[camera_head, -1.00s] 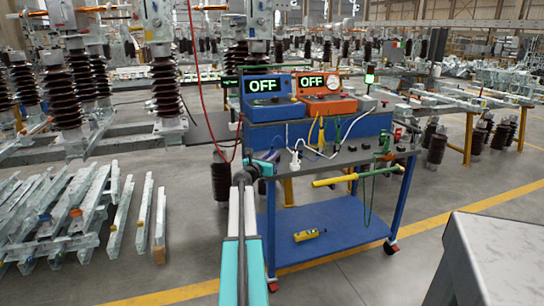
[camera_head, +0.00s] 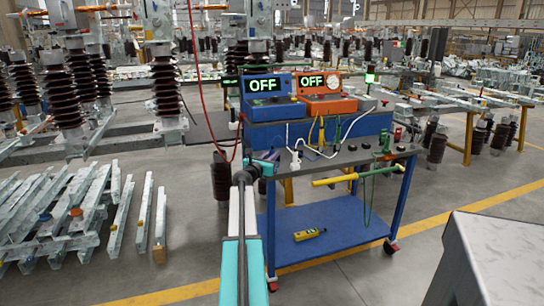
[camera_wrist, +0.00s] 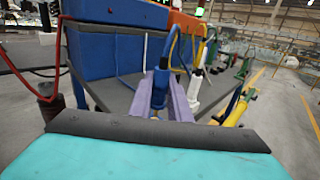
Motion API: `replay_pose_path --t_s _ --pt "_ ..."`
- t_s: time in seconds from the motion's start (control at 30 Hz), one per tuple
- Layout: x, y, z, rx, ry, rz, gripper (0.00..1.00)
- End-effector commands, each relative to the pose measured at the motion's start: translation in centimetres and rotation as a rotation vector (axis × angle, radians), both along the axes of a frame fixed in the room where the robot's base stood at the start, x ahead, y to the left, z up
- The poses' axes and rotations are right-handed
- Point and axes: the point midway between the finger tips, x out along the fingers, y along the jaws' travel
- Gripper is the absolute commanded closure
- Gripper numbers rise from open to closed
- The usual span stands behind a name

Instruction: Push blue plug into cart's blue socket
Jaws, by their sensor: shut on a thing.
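My gripper (camera_wrist: 165,100) has two purple fingers and is shut on the blue plug (camera_wrist: 160,85), which stands upright between them in the wrist view. A blue cable (camera_wrist: 176,38) rises from the plug and loops over to the right. In the head view my gripper (camera_head: 268,157) is at the left front corner of the cart's grey top (camera_head: 345,155). The plug cannot be made out there. The blue socket is not clearly visible in either view, and I cannot tell whether the plug's lower end touches it.
A blue device (camera_head: 270,95) and an orange device (camera_head: 327,92), both reading OFF, stand on the cart's blue box. White, yellow and green cables hang in front. A grey block (camera_head: 490,255) is at the lower right.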

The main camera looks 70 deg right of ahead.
Motion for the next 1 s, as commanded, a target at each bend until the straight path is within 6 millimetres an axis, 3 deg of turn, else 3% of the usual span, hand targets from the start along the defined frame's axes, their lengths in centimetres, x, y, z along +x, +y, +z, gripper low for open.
replay_pose_path --t_s 1.0 --pt "0.0 0.0 -1.7 0.000 0.000 0.000 1.00"
